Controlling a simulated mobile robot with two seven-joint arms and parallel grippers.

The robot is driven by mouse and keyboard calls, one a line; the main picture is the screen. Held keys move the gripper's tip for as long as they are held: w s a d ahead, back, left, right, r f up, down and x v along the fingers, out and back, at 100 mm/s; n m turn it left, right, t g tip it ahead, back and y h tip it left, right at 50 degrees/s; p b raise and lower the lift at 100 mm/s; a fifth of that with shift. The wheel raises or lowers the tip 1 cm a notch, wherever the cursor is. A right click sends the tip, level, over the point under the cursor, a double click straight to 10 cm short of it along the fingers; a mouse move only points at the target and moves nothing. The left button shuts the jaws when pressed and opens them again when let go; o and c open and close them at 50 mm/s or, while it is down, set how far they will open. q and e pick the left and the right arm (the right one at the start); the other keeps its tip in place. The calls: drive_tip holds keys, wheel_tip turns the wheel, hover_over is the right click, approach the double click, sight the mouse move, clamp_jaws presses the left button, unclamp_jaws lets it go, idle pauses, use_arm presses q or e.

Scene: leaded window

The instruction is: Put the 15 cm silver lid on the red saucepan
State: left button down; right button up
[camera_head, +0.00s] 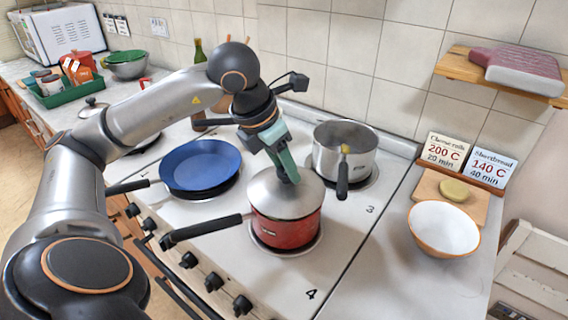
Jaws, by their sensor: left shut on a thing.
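The red saucepan (288,231) stands on the front right hob plate, its black handle (205,231) pointing left. The silver lid (262,200) covers the saucepan's mouth, roughly level and centred over the rim. I cannot tell whether it rests fully on the rim or hangs just above it. My left gripper (290,176) reaches down from above and is shut on the silver lid at its top middle. The fingers hide the lid's knob. My right gripper is out of view.
A blue frying pan (201,166) is left of the saucepan. A steel saucepan (346,148) stands close behind it. Another silver lid (93,107) is at the far left. A white bowl (444,228) and a wooden board (431,188) are on the right counter.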

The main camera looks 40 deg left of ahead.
use_arm(q)
drive_tip(key=shift+f+b, duration=0.5)
idle(0.9)
idle(0.4)
unclamp_jaws()
idle(0.4)
drive_tip(key=shift+r, duration=0.1)
drive_tip(key=shift+r+p, duration=3.2)
drive_tip(key=shift+r, duration=0.25)
